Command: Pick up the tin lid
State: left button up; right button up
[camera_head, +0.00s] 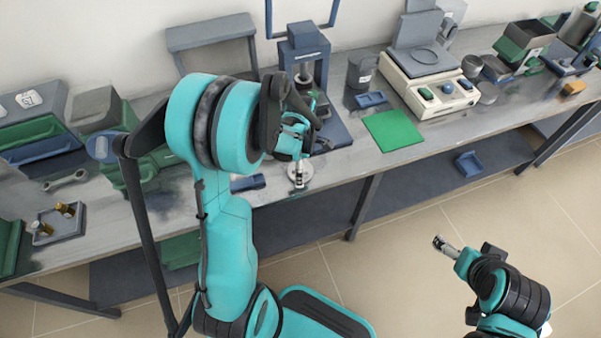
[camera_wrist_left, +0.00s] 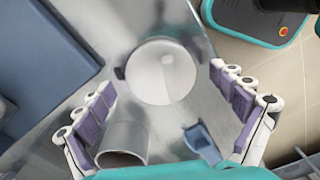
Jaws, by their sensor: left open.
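The tin lid is a pale round disc (camera_wrist_left: 160,72) lying flat on the grey bench, just beyond the fingertips in the left wrist view. It also shows in the head view near the bench's front edge, partly covered by my left gripper (camera_head: 298,178). In the left wrist view my left gripper (camera_wrist_left: 172,112) is open, its padded fingers spread to either side with nothing between the pads. A grey open-ended cylinder (camera_wrist_left: 122,140) stands on the bench near the left finger. My right gripper (camera_head: 440,243) is over the floor, away from the bench; its jaws are too small to read.
A blue press (camera_head: 335,130) stands beside the lid. A small blue piece (camera_head: 247,182) lies on its other side and shows in the wrist view (camera_wrist_left: 202,142). A green mat (camera_head: 393,130), a balance (camera_head: 430,85) and a tray (camera_head: 57,222) are farther along the bench.

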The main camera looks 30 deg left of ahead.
pick_arm(q)
jog(key=shift+r, duration=0.1)
jog(key=c, duration=1.2)
jog(key=shift+o, duration=0.2)
jog(key=shift+r, duration=0.1)
